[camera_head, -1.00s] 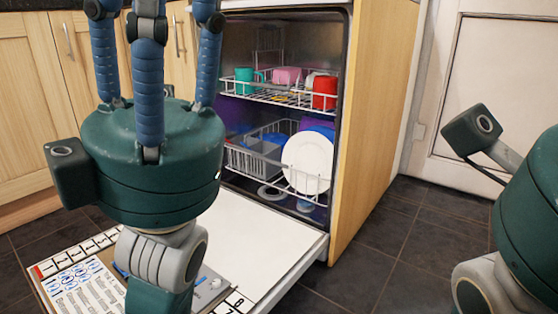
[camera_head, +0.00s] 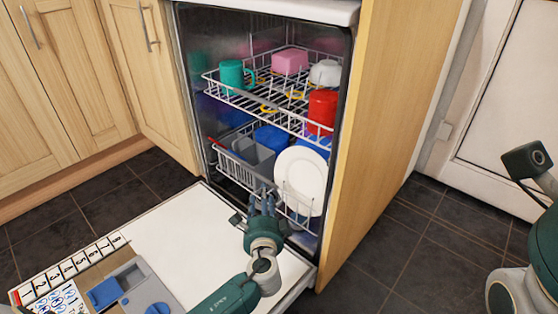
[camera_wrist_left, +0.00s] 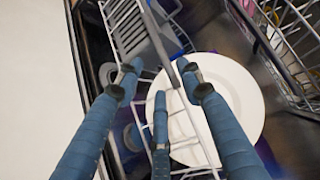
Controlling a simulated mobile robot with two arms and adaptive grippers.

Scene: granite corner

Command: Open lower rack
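The dishwasher's lower rack (camera_head: 232,168) is a white wire basket inside the open dishwasher. It holds a white plate (camera_head: 301,180), a grey cutlery basket (camera_head: 252,152) and blue items behind. My left gripper (camera_head: 262,200) is over the inner end of the lowered door, at the front of the lower rack. In the left wrist view, its blue fingers (camera_wrist_left: 158,78) are spread around the rack's front wires, with the plate (camera_wrist_left: 235,95) just behind. The fingertips are apart; contact with the wire is unclear. Of my right arm only part shows at the right edge, without fingers.
The dishwasher door (camera_head: 170,245) lies open flat below the racks. The upper rack (camera_head: 262,100) holds a green mug (camera_head: 231,75), a red cup (camera_head: 322,108), a pink block and a white bowl. A wooden side panel (camera_head: 385,110) stands close on the right. Tiled floor lies beyond it.

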